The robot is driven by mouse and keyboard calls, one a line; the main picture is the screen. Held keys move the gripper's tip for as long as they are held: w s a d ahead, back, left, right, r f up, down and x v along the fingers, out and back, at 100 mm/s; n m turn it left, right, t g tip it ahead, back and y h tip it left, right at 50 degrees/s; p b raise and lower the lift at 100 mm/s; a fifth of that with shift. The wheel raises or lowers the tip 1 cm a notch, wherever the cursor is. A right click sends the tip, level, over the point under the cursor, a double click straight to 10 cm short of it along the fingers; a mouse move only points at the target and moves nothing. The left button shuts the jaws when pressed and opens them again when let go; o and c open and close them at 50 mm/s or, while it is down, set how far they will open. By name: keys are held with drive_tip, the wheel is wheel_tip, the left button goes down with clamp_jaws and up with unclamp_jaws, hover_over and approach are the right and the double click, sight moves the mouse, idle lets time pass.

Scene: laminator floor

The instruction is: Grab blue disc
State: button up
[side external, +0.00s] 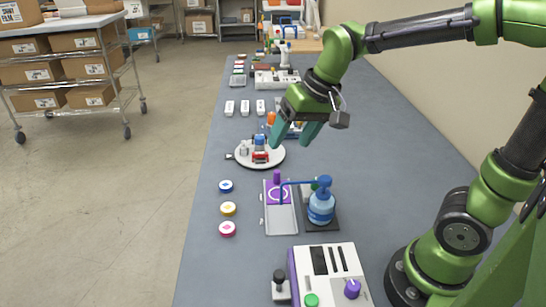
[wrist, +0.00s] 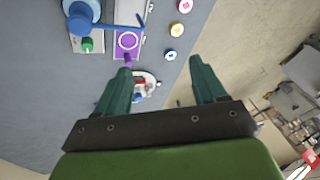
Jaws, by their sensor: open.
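The blue disc (side external: 226,186) lies flat on the bench near its left edge, the farthest of a row of three discs. In the wrist view the blue disc (wrist: 170,55) shows beyond the gap between my fingertips. My gripper (side external: 291,141) is open and empty, above the bench and near the round white plate, behind and to the right of the blue disc. Both teal fingers of my gripper (wrist: 159,68) show apart in the wrist view, touching nothing.
A yellow disc (side external: 228,208) and a pink disc (side external: 227,229) lie nearer in the row. The round white plate (side external: 272,161) carries small items. A blue pump bottle (side external: 321,207) stands beside a purple-and-clear tray (side external: 280,220). A control box (side external: 330,262) sits in front.

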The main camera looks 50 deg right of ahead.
drive_tip(key=w+a+f+m+g, duration=0.1)
drive_tip(key=w+f+g, duration=0.15)
drive_tip(key=w, duration=0.75)
drive_tip(key=m+g+h, duration=0.2)
drive_tip(key=m, duration=0.2)
hover_over(225, 186)
wheel_tip(225, 186, down, 4)
drive_tip(key=r, duration=0.1)
drive_tip(key=shift+m, duration=0.3)
wheel_tip(225, 186, down, 11)
drive_tip(key=shift+s, duration=0.1)
drive_tip(key=shift+f, duration=3.15)
drive_tip(key=c, duration=1.1)
